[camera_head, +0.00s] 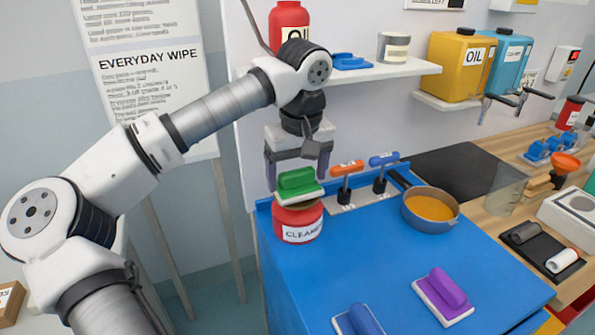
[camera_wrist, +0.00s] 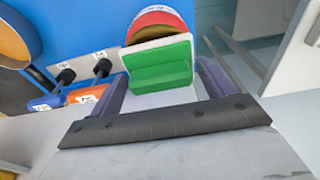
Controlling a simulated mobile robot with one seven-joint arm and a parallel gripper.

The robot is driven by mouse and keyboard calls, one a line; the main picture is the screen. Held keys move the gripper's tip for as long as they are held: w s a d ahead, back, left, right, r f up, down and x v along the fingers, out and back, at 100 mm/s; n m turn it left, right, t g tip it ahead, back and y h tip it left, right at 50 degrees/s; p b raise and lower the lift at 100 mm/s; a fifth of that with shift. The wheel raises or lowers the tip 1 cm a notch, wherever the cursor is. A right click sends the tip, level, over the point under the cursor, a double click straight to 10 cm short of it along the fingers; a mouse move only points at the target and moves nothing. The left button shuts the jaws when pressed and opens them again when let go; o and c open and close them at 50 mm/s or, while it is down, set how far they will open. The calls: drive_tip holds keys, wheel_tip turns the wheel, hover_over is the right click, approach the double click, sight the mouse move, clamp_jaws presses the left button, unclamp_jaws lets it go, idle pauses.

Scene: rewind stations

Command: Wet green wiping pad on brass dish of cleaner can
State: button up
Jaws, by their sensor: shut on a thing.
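The green wiping pad (camera_head: 297,183) has a green handle block on a white base. It is right at the top of the red cleaner can (camera_head: 299,231), slightly tilted in the head view. My gripper (camera_head: 297,168) is above the can, its fingers pointing down. In the wrist view the green pad (camera_wrist: 160,65) lies between the fingertips of my gripper (camera_wrist: 163,92), which is shut on it. The red can (camera_wrist: 158,16) shows behind the pad, with a brownish-gold strip (camera_wrist: 155,32) that looks like the brass dish. The pad hides most of the dish; I cannot tell whether they touch.
The can stands near the far left corner of the blue bench top (camera_head: 365,260). An orange-handled tool (camera_head: 347,168) and a blue-handled tool (camera_head: 384,160) stand close right of it, then a pan (camera_head: 430,209). A purple pad (camera_head: 442,295) and blue pad (camera_head: 358,320) lie in front. A shelf (camera_head: 385,71) is above.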

sight(296, 169)
drive_tip(key=shift+f, duration=0.55)
idle(1.0)
drive_tip(key=shift+r, duration=0.1)
drive_tip(key=shift+r+p, duration=2.6)
drive_tip(key=shift+r, duration=0.9)
